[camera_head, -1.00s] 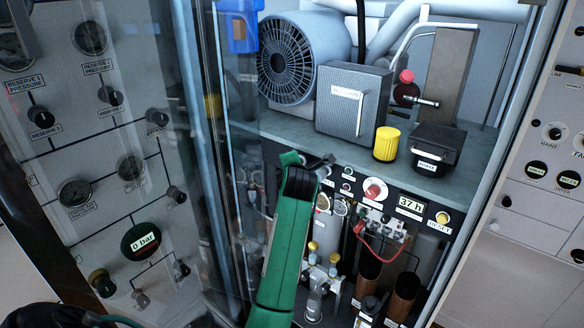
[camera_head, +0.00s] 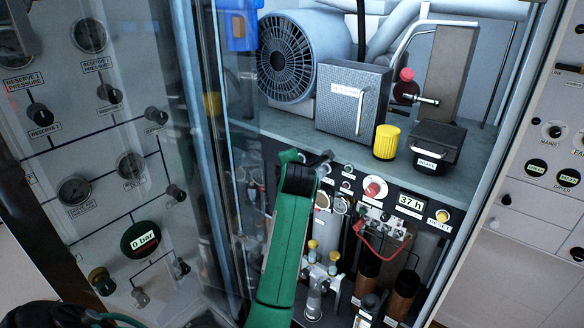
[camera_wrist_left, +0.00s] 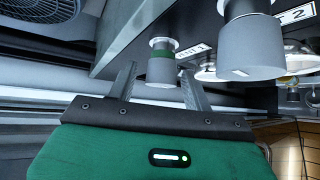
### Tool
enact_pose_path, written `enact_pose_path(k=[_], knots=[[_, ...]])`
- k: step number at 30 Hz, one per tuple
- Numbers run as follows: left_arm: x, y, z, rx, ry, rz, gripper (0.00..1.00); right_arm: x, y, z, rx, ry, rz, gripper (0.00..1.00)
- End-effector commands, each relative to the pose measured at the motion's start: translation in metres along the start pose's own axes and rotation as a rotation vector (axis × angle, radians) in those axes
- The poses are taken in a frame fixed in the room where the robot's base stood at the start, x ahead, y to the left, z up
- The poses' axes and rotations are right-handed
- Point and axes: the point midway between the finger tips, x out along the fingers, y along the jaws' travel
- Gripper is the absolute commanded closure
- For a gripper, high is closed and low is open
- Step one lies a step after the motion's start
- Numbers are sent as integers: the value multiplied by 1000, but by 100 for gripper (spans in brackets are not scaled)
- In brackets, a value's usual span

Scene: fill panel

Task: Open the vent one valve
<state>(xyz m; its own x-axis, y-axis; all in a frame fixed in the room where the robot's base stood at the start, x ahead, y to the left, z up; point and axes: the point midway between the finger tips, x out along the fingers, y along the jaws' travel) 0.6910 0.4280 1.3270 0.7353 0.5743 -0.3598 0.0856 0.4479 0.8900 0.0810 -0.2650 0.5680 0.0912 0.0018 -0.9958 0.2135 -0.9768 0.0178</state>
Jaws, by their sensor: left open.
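My left gripper (camera_head: 318,160) is at the top of the lower panel, just below the shelf edge; its fingers are small and partly hidden behind my green wrist in the head view. In the left wrist view my left gripper (camera_wrist_left: 159,72) is open, with one finger on each side of a small grey knob with a green band (camera_wrist_left: 161,65). I cannot tell whether the fingers touch it. A larger grey knob (camera_wrist_left: 250,45) is to its right. My right gripper is not in view.
Above the shelf are a fan motor (camera_head: 290,55), a grey box (camera_head: 350,98), a yellow cap (camera_head: 386,142) and a black box (camera_head: 436,147). A clear door (camera_head: 205,150) stands close left of my arm. A red cable (camera_head: 375,250) hangs at the right.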

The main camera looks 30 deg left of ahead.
Motion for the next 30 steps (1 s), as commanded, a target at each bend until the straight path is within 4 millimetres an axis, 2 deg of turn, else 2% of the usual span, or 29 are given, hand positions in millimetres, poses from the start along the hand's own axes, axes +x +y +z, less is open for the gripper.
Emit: enact_pose_path(k=[5,15,21,25,30], knots=[[-16,-3,0,-1,-3,1,49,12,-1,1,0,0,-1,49],[-90,-4,-1,-5,-5,4,49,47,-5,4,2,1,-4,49],[-123,-2,-1,-2,-2,2,49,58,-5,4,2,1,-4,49],[-133,-1,0,-2,-2,1,49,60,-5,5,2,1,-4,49],[-137,0,0,-1,0,0,49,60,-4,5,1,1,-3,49]])
